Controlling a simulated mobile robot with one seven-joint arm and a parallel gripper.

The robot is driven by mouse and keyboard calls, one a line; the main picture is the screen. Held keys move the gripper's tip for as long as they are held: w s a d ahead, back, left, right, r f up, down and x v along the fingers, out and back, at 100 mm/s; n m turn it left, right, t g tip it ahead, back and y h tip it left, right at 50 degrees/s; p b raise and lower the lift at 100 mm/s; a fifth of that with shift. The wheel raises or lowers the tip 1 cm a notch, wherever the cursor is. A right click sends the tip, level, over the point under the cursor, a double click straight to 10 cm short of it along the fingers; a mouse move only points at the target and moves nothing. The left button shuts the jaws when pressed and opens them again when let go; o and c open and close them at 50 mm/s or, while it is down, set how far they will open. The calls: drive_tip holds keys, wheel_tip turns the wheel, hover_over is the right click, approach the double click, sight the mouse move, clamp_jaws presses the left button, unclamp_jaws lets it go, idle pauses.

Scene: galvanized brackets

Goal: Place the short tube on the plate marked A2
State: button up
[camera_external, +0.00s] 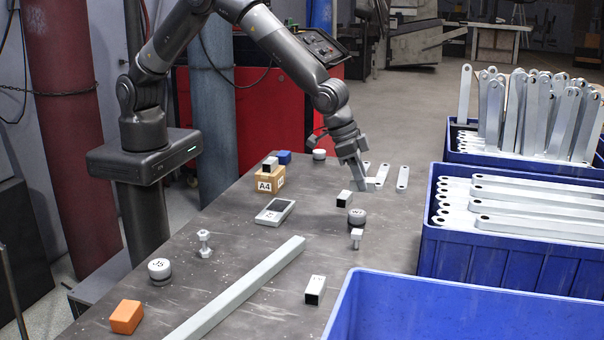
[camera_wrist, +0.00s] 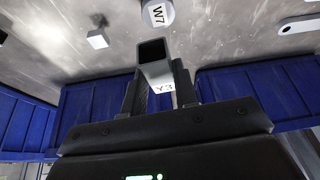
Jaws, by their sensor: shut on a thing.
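My gripper (camera_external: 366,184) is low over the far right of the table. In the wrist view its dark fingers (camera_wrist: 159,92) are shut on a short square metal tube (camera_wrist: 157,72), with a dark open end and a label that seems to read Y3. In the external view a short tube (camera_external: 344,199) shows just left of my fingertips; I cannot tell whether it is the held one. A flat grey plate (camera_external: 275,212) with a dark panel lies left of my gripper; its small mark is not readable. No A2 mark is readable.
A W7 knob (camera_external: 357,217) and a bolt (camera_external: 357,238) stand near my gripper. Another tube (camera_external: 315,290), a long bar (camera_external: 240,290), an A4 block (camera_external: 265,186) and a J5 knob (camera_external: 160,268) are on the table. Blue bins (camera_external: 500,255) line the right.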

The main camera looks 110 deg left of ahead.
drive_tip(key=s+d+r+n+g+y, duration=0.1)
drive_tip(key=s+d+n, duration=0.2)
drive_tip(key=s+n, duration=0.5)
drive_tip(key=s+d+n+g+y, duration=0.2)
drive_tip(key=s+n, duration=0.1)
drive_tip(key=s, duration=0.9)
drive_tip(key=s+d+r+n+g+y, duration=0.1)
drive_tip(key=s+d+n, duration=0.2)
drive_tip(key=s+n, duration=0.5)
drive_tip(key=m, duration=0.2)
hover_over(277, 207)
drive_tip(key=d, duration=0.2)
drive_tip(key=f, duration=0.6)
drive_tip(key=shift+a+f, duration=0.2)
drive_tip(key=shift+f, duration=2.2)
drive_tip(key=o, duration=1)
drive_tip(key=shift+f, duration=0.1)
